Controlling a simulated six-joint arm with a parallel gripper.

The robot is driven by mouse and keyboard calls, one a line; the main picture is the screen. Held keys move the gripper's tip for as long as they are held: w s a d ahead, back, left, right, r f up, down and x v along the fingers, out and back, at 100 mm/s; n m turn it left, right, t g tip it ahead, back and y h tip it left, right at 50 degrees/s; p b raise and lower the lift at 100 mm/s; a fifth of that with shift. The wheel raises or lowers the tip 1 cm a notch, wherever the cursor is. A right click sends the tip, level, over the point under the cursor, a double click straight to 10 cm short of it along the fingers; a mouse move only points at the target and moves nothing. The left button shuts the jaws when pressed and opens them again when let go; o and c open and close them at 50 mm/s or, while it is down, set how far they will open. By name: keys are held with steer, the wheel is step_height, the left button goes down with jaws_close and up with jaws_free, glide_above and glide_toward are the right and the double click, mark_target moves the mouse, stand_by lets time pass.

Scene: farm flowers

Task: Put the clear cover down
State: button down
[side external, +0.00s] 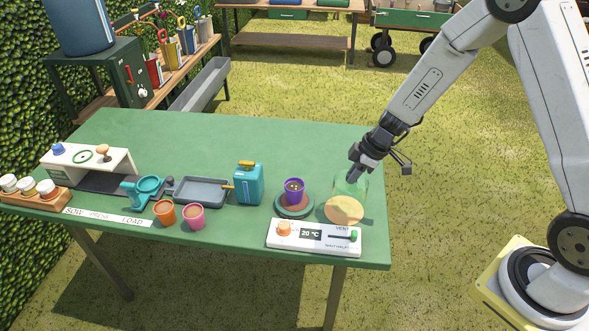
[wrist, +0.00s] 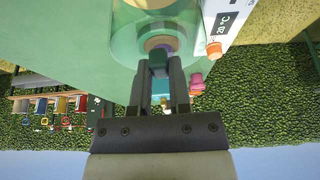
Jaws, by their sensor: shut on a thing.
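The clear cover (side external: 351,187) is a see-through, green-tinted dome at the right end of the green table. My gripper (side external: 357,172) is shut on its top, with the arm reaching in from the right. The cover is over or just above a round tan disc (side external: 344,210); I cannot tell whether its rim touches. In the wrist view the cover (wrist: 128,38) spreads beyond my gripper's fingers (wrist: 158,62). A purple pot (side external: 294,186) with soil stands uncovered on a round green-rimmed base (side external: 294,211), left of the disc.
A white control panel (side external: 285,242) reading 20 °C lies in front of the disc and base. A blue canister (side external: 249,185), grey tray (side external: 202,191), orange pot (side external: 165,212) and pink pot (side external: 192,217) stand further left. The table's back middle (side external: 240,140) is clear.

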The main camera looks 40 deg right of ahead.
steer(key=shift+w+f, duration=0.15)
steer(key=shift+f, duration=0.05)
steer(key=shift+w+f, duration=0.3)
steer(key=shift+f, duration=1.5)
steer(key=shift+f, duration=0.1)
steer(key=c, duration=0.6)
jaws_free()
steer(key=shift+v, duration=6.1)
